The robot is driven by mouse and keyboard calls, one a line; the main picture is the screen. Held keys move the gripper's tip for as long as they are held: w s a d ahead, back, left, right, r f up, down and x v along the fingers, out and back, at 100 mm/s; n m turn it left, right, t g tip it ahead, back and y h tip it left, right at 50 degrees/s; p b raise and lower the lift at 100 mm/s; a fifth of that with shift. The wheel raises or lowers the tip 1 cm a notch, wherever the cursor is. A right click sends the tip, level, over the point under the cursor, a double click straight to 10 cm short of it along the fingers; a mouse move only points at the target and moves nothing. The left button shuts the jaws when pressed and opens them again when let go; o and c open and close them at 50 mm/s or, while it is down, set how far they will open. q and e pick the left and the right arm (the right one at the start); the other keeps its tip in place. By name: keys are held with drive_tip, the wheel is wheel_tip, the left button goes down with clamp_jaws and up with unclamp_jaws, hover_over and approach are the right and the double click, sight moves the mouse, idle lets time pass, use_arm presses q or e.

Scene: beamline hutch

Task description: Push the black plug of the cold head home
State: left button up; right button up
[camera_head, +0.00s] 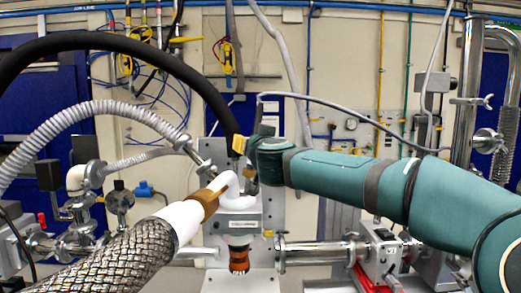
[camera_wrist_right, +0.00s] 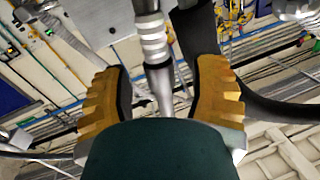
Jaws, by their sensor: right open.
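The cold head (camera_head: 238,200) stands upright in the middle of the head view, with a white upper body, a pale labelled collar and a brown lower part. My right gripper (camera_head: 243,146) is just above it, reached in from the right, with a yellow finger showing. In the right wrist view my right gripper (camera_wrist_right: 160,85) has two ribbed yellow fingers spread apart. A metal rod with pale rings (camera_wrist_right: 152,40) shows between or behind them; I see no contact. I cannot clearly make out the black plug; my gripper may hide it. My left gripper is not in view.
A thick black hose (camera_head: 130,46) arches from the left down to my right gripper. A braided line (camera_head: 125,258) with a white end crosses the lower left. A grey corrugated hose (camera_head: 95,107) curves behind it. Steel beam pipe (camera_head: 320,253) runs right of the cold head.

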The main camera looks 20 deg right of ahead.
drive_tip(key=s, duration=1)
drive_tip(key=shift+s+a, duration=0.35)
drive_tip(key=shift+a, duration=0.05)
